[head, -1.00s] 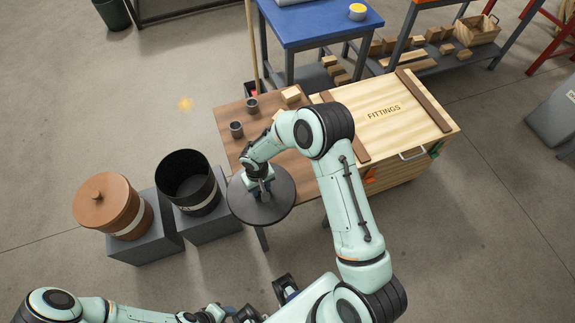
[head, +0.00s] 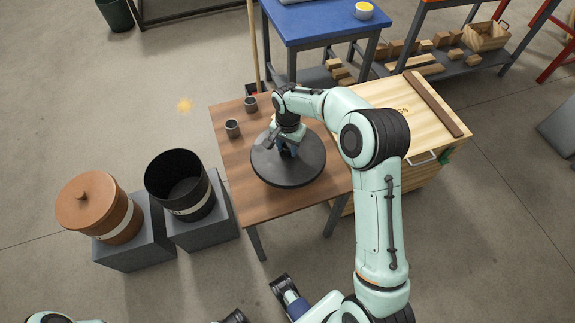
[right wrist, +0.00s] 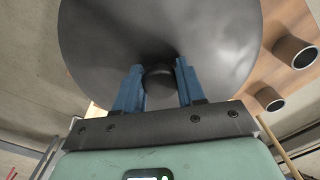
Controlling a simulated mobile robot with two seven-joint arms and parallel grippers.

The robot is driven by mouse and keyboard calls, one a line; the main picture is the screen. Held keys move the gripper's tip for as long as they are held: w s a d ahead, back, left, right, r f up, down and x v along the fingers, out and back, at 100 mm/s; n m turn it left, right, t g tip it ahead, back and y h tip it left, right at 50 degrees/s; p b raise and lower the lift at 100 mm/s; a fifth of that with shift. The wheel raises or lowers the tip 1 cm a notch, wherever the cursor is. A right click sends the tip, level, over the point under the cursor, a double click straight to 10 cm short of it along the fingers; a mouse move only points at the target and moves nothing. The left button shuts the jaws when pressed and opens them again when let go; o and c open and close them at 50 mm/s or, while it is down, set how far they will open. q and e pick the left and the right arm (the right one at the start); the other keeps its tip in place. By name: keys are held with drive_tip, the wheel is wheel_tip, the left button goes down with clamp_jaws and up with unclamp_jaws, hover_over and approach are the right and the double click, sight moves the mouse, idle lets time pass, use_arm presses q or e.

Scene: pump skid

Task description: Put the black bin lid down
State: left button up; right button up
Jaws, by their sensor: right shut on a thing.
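The black bin lid (head: 308,168) is a round dark disc with a knob. It is level over the wooden table (head: 282,201), at its middle. I cannot tell whether its underside touches the table top. My right gripper (head: 287,148) is above the lid, shut on its knob; in the right wrist view the blue fingers stand on both sides of the dark knob (right wrist: 159,80), with the lid (right wrist: 215,45) beyond. The open black bin (head: 193,203) stands on a grey block left of the table.
Two small grey cups (head: 232,128) stand on the table by its left edge, close to the lid. A lidded terracotta bin (head: 118,222) is on another block at left. The wooden crate (head: 382,95) stands right of the table. A broom handle (head: 252,50) rises behind.

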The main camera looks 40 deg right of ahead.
wheel_tip(320, 180, down, 10)
drive_tip(key=shift+f+b, duration=0.2)
drive_tip(key=shift+b, duration=0.25)
drive_tip(key=shift+r, duration=0.1)
drive_tip(key=o, duration=1.1)
drive_tip(key=shift+o, duration=0.2)
wheel_tip(320, 180, up, 12)
drive_tip(key=shift+p, duration=0.65)
